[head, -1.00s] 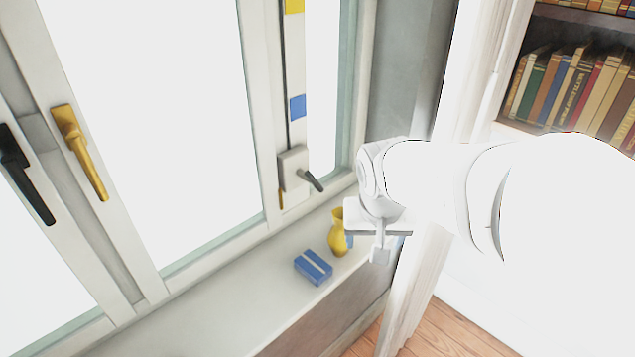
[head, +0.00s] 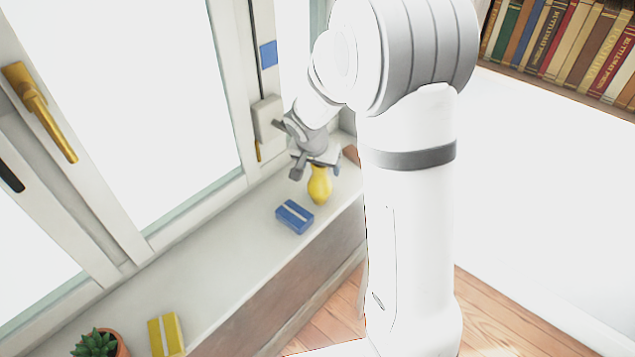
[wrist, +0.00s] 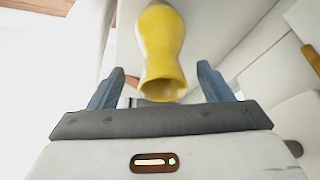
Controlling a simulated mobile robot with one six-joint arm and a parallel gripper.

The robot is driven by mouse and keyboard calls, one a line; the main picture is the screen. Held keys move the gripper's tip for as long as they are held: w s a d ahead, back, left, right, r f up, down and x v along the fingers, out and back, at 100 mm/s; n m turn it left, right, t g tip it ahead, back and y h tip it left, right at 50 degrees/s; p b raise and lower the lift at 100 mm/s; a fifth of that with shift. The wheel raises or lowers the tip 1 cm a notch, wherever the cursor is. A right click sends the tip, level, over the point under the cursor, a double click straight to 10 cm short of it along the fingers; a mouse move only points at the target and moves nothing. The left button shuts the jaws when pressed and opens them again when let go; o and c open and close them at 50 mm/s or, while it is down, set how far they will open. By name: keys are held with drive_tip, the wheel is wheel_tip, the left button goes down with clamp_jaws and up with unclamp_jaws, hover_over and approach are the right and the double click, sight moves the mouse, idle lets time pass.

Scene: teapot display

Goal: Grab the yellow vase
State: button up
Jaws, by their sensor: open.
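The yellow vase (head: 319,186) stands on the white windowsill (head: 222,247) in the head view, right at my gripper (head: 316,172). The gripper covers the vase's upper part there. In the wrist view the vase (wrist: 161,52) shows with its open mouth towards me. It lies between the two blue-grey fingers of my gripper (wrist: 162,90), which are open with gaps on both sides. I see no finger touching the vase.
A blue box (head: 294,216) with a pale stripe lies on the sill close to the vase. A yellow box (head: 166,335) and a potted succulent (head: 98,344) are at the sill's near end. The window frame with its handles (head: 40,110) borders the sill.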

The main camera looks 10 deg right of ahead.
sight(320, 187)
drive_tip(key=shift+w+p+x, duration=0.1)
drive_tip(key=shift+p+x, duration=0.1)
drive_tip(key=shift+x, duration=0.85)
drive_tip(key=shift+w+p+x, duration=0.15)
drive_tip(key=shift+x, duration=0.9)
drive_tip(key=shift+r, duration=0.1)
drive_tip(key=shift+c, duration=0.5)
drive_tip(key=c, duration=1.1)
drive_tip(key=shift+c, duration=0.2)
